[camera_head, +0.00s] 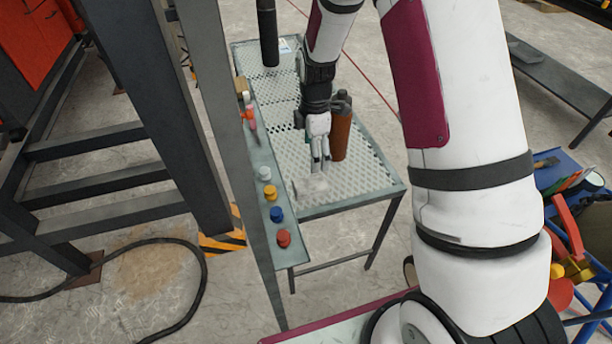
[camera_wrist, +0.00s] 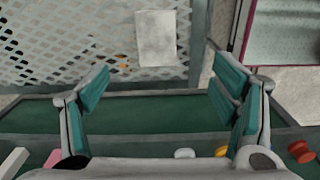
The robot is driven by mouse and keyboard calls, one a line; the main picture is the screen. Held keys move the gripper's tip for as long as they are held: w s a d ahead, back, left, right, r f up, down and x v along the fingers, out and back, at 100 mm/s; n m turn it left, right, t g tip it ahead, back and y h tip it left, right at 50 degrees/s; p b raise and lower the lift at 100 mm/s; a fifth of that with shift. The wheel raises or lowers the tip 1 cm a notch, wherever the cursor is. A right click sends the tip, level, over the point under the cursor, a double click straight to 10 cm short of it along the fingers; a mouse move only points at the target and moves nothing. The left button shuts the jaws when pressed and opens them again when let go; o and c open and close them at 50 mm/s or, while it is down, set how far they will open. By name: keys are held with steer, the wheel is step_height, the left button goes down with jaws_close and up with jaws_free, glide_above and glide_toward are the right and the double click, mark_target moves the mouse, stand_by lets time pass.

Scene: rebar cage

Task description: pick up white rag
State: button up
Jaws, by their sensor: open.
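The white rag (camera_wrist: 156,38) lies on the perforated metal table (camera_head: 350,187), near the table's edge beside the green strip. In the wrist view it is a small pale rectangle, ahead of and between my fingers. In the head view the rag (camera_head: 311,187) is a pale patch just below my fingertips. My gripper (camera_head: 320,166) points down above the table. In the wrist view my gripper (camera_wrist: 160,88) has its fingers wide apart with nothing between them. The exact height above the rag is hard to tell.
A brown bottle (camera_head: 341,128) stands on the table just right of my gripper. A dark cylinder (camera_head: 267,35) stands at the far end. The green strip (camera_wrist: 150,112) along the table carries several coloured knobs. A dark steel frame (camera_head: 165,100) rises at the left.

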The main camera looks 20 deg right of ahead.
glide_above(312, 184)
step_height(312, 184, down, 9)
steer(key=shift+s+r, duration=0.1)
steer(key=shift+s, duration=0.05)
steer(key=f, duration=0.5)
steer(key=shift+w+b, duration=0.25)
steer(key=shift+b, duration=0.1)
steer(key=shift+r, duration=0.1)
steer(key=shift+c, duration=0.2)
steer(key=c, duration=1.2)
